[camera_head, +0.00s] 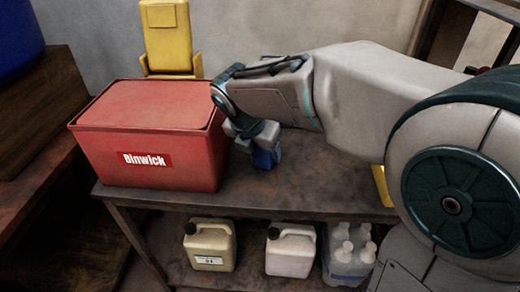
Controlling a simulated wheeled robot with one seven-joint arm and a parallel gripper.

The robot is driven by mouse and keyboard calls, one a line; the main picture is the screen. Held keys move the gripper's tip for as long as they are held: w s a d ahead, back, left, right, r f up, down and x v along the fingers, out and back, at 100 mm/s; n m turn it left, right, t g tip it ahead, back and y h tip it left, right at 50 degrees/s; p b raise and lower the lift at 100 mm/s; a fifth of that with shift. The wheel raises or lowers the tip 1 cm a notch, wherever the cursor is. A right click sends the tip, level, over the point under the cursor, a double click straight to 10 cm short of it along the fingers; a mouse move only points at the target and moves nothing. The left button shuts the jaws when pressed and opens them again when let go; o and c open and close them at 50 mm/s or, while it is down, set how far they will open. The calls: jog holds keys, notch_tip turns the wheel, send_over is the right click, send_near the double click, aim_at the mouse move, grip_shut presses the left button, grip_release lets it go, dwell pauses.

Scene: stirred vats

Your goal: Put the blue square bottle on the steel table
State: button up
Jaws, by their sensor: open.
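A small blue object (265,158), which looks like the blue square bottle, shows at the end of my arm, beside the red box. Most of it is hidden by my gripper (263,146). My gripper points down over it and is open. I cannot tell whether the fingers are around the bottle or just above it. The bottle appears to stand on the dark, worn top of a table (315,188); whether this is the steel table I cannot tell.
A red Binwick box (150,135) stands left of my gripper, close to it. A yellow object (168,40) stands behind it. The lower shelf holds a beige jug (209,246), a white jug (290,251) and clear bottles (350,258). The tabletop's front right is bare.

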jog(key=p+v, duration=0.3)
jog(key=v, duration=0.7)
jog(key=s+d+f+m, duration=0.2)
jog(key=d+m, duration=0.3)
jog(key=m, duration=0.2)
jog(key=s+d+f+m+g, duration=0.1)
jog(key=s+d+f+m, duration=0.2)
jog(key=d+m, duration=0.2)
jog(key=s+d+f+m+g, duration=0.1)
jog(key=s+d+f+m, duration=0.1)
jog(key=d+m, duration=0.3)
jog(key=shift+s+d+f+m+y, duration=0.2)
jog(key=shift+f+m, duration=0.1)
jog(key=shift+m, duration=0.75)
jog(key=shift+s+d+f+m+y, duration=0.1)
jog(key=shift+f+m+y, duration=0.2)
jog(key=shift+m, duration=0.75)
jog(key=s+d+f+m, duration=0.1)
jog(key=m, duration=0.2)
jog(key=s+d+f+m, duration=0.1)
jog(key=s+m, duration=0.1)
jog(key=m, duration=0.1)
jog(key=s+d+f+m, duration=0.1)
jog(key=s+f+m, duration=0.1)
jog(key=m, duration=0.1)
jog(key=shift+d+m+g+y, duration=0.3)
jog(key=shift+d+m+y, duration=0.05)
jog(key=shift+m+y, duration=0.05)
